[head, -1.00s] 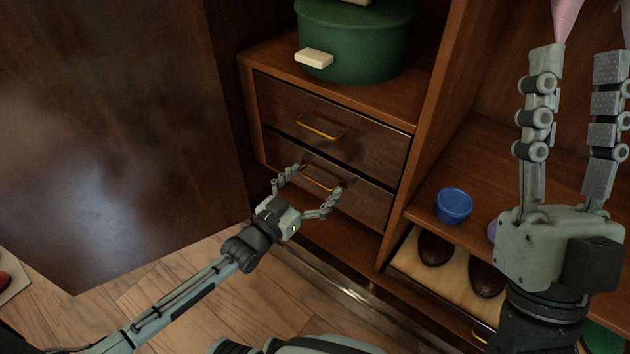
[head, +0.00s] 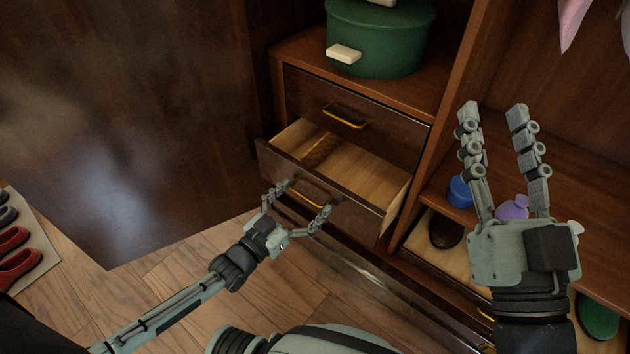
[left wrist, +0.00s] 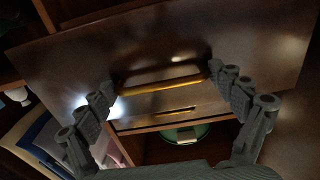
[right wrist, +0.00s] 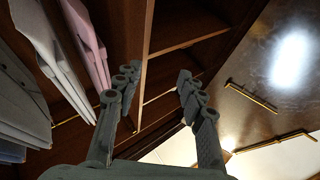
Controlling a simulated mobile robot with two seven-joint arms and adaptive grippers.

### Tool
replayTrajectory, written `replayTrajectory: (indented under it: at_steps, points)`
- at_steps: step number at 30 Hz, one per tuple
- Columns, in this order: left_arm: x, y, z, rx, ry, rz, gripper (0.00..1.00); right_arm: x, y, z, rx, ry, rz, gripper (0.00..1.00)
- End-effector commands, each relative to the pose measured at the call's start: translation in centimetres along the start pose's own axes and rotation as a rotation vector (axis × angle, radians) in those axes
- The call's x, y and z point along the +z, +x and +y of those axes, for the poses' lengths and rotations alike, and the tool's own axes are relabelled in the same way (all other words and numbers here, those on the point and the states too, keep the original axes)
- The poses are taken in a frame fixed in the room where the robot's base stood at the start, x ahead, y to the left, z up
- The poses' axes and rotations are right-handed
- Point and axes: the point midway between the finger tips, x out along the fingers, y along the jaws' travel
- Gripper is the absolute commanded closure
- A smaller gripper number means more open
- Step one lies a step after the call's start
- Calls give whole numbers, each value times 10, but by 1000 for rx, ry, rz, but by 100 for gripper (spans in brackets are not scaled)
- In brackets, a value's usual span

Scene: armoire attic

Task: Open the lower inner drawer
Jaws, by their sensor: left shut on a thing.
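The lower inner drawer (head: 278,159) is pulled out of the cabinet, its pale wooden inside showing, with a brown object (head: 319,149) lying in it. Its gold handle (head: 309,192) is at the middle of the front; it also shows in the left wrist view (left wrist: 165,88). The upper inner drawer (head: 310,98) above is closed. My right gripper (head: 492,108) is raised at the right, fingers apart and empty.
A green round box (head: 385,40) stands on top of the drawers. A large dark door panel (head: 120,130) stands open at left. At right are a blue tub (head: 460,191), a purple item (head: 512,208) and dark shoes (head: 445,232). Wooden floor (head: 180,270) lies clear in front.

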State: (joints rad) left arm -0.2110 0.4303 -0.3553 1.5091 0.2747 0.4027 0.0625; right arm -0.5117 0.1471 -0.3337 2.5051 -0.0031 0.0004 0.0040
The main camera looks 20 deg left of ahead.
Motion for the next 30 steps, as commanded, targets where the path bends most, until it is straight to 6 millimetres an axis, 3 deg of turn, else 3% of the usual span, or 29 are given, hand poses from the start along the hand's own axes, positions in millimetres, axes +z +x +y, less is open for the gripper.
replayTrajectory:
  at_steps: [2,7,12,15,24,30]
  points:
    - [-3,-17,3,4,-4,-4,59,16,-1,2,4,-8,-115,60]
    - [-3,-55,4,5,-4,-5,59,82,-22,35,59,-72,-462,60]
    - [-3,-94,4,5,-4,-4,59,130,-66,69,126,-115,-781,60]
    - [-2,-116,4,5,-4,-4,59,148,-95,86,165,-130,-938,60]
    - [-1,-168,4,6,-4,-2,59,168,-168,119,258,-148,-1269,60]
    - [0,-187,5,7,-5,1,59,169,-195,129,293,-149,-1383,60]
